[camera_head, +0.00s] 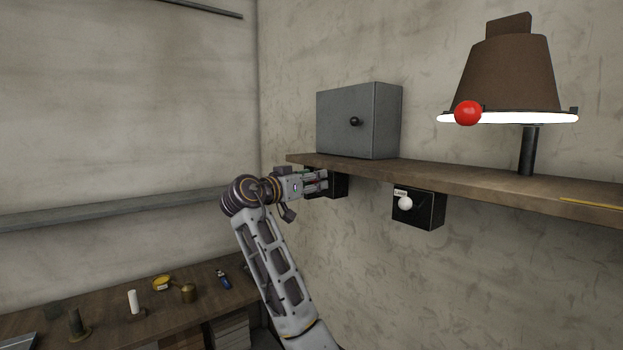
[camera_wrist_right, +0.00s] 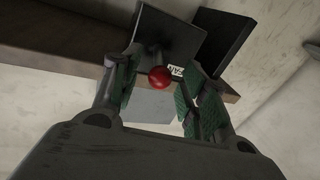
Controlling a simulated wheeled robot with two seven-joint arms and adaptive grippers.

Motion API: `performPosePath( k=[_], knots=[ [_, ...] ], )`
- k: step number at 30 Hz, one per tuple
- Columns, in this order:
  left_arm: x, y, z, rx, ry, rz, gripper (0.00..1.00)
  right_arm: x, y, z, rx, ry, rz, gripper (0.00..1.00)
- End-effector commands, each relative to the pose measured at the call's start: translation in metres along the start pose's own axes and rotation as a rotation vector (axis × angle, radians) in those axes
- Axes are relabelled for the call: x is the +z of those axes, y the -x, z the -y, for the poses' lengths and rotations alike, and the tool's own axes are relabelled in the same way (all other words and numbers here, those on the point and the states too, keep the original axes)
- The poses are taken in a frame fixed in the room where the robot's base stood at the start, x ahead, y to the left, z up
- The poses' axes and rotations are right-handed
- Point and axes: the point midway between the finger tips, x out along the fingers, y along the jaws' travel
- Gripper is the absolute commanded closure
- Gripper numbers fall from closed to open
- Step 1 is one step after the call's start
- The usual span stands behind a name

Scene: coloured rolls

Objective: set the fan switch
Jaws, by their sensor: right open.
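The fan switch is a black box (camera_head: 340,184) under the front end of the wooden shelf, mostly hidden behind my right gripper (camera_head: 322,182) in the head view. In the right wrist view (camera_wrist_right: 160,92) the open fingers stand on either side of a red ball knob (camera_wrist_right: 159,77) on a dark box face (camera_wrist_right: 170,35). A white label (camera_wrist_right: 176,71), partly covered and seemingly reading FAN, is beside the knob. I cannot tell whether the fingers touch the knob. My left gripper is not in view.
A second black box with a white knob (camera_head: 405,203) hangs under the shelf (camera_head: 470,183) to the right. A grey cabinet (camera_head: 358,122) and a lamp (camera_head: 510,75) with a red ball (camera_head: 467,113) stand above. A low bench (camera_head: 205,283) holds small items.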

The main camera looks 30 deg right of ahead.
Motion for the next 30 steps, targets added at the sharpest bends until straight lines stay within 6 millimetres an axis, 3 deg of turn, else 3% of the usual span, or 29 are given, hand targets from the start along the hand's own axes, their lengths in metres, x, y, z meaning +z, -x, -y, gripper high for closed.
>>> performPosePath(
  k=[9, 19, 30],
  knots=[
    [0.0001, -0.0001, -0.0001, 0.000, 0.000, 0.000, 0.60, 0.0005, -0.0012, 0.0001, 0.000, 0.000, 0.000, 0.58],
    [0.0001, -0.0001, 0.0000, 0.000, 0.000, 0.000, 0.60, 0.0003, -0.0009, 0.0001, 0.000, 0.000, -0.001, 1.00],
    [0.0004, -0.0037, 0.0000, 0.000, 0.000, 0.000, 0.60, 0.0014, -0.0006, 0.0002, 0.001, 0.002, -0.012, 1.00]
  ],
)
